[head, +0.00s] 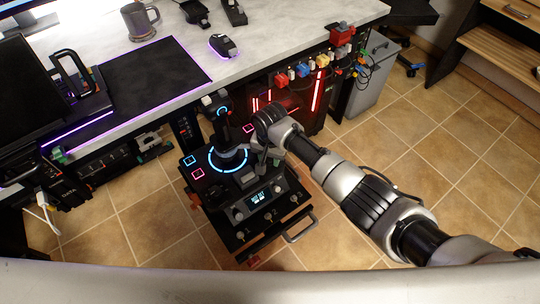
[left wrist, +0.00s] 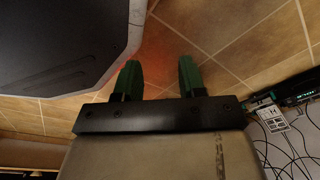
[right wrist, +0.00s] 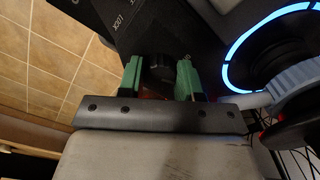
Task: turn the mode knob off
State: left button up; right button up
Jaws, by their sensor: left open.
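The black control box with a lit ring, a stick and a small display (head: 257,197) stands below the desk in the head view. Small knobs (head: 237,215) sit beside the display; I cannot tell which is the mode knob. My right gripper (head: 262,165) is low over the box, right of the stick, its fingertips partly hidden. In the right wrist view, a dark knob-like part (right wrist: 158,72) lies between the green fingers of my right gripper (right wrist: 158,80); contact is unclear. My left gripper (left wrist: 160,80) is open and empty in the left wrist view, outside the head view.
The joystick (head: 223,135) rises close to my right gripper, and its lit ring (right wrist: 238,60) shows in the right wrist view. The desk (head: 280,35) holds a mouse (head: 222,46) and a mug (head: 139,22). A handle (head: 300,230) juts from the box front.

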jog(key=c, duration=0.3)
pick_arm(q)
jog(key=shift+r, duration=0.1)
pick_arm(e)
jog(key=n+p, duration=0.3)
jog(key=n, duration=0.1)
jog(key=shift+r+n, duration=0.15)
jog(key=shift+n, duration=0.15)
pick_arm(q)
jog(key=s+a+f+p, duration=0.1)
jog(key=s+f, duration=0.1)
jog(key=s, duration=0.7)
jog(key=shift+s+a+g, duration=0.3)
jog(key=shift+a, duration=0.1)
pick_arm(e)
jog(key=shift+d+n, duration=0.1)
jog(key=shift+n, duration=1.5)
jog(key=o, duration=0.9)
